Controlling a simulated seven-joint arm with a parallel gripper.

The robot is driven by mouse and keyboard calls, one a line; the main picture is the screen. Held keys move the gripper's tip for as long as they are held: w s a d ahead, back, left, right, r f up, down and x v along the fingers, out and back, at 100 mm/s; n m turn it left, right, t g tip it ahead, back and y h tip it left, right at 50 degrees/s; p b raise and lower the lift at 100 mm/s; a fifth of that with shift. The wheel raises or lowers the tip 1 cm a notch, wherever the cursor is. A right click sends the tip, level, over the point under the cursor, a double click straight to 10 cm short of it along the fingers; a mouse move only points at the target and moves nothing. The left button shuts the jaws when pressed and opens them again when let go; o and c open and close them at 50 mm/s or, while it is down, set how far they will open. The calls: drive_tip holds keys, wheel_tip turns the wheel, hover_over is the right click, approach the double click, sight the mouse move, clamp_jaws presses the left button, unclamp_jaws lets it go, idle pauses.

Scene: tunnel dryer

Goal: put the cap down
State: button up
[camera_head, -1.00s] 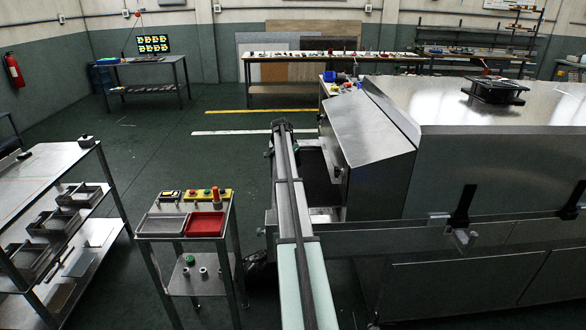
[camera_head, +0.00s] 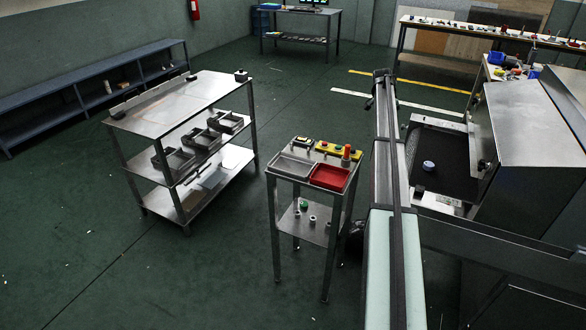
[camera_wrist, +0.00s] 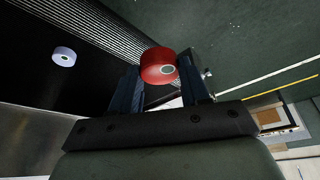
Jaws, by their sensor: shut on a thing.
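In the wrist view a red round cap (camera_wrist: 153,70) with a pale hole or disc in its end sits between the two dark fingers of my gripper (camera_wrist: 163,76). My gripper is shut on it, and it is held in the air. A second cap, bluish white (camera_wrist: 64,57), lies apart on a dark surface at the left. A bluish-white cap also shows in the head view (camera_head: 428,165), on the black belt (camera_head: 445,150) at the dryer mouth. My gripper and the red cap cannot be made out in the head view.
A small stand holds a grey tray (camera_head: 290,168), a red tray (camera_head: 330,177) and a yellow button panel (camera_head: 337,150). A shelf cart (camera_head: 170,108) with several grey bins stands left. A long narrow rail structure (camera_head: 384,150) runs between stand and dryer (camera_head: 530,125).

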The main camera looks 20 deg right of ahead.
drive_tip(key=w+a+n, duration=0.1)
drive_tip(key=w+a, duration=0.3)
drive_tip(key=a, duration=0.8)
drive_tip(key=n+t+y, duration=0.4)
drive_tip(key=n+y, duration=0.1)
drive_tip(key=n, duration=1)
hover_over(291, 166)
drive_tip(key=s, duration=0.2)
drive_tip(key=shift+w+f, duration=0.2)
drive_tip(key=shift+f, duration=4.3)
drive_tip(key=shift+f, duration=0.1)
drive_tip(key=o, duration=1.1)
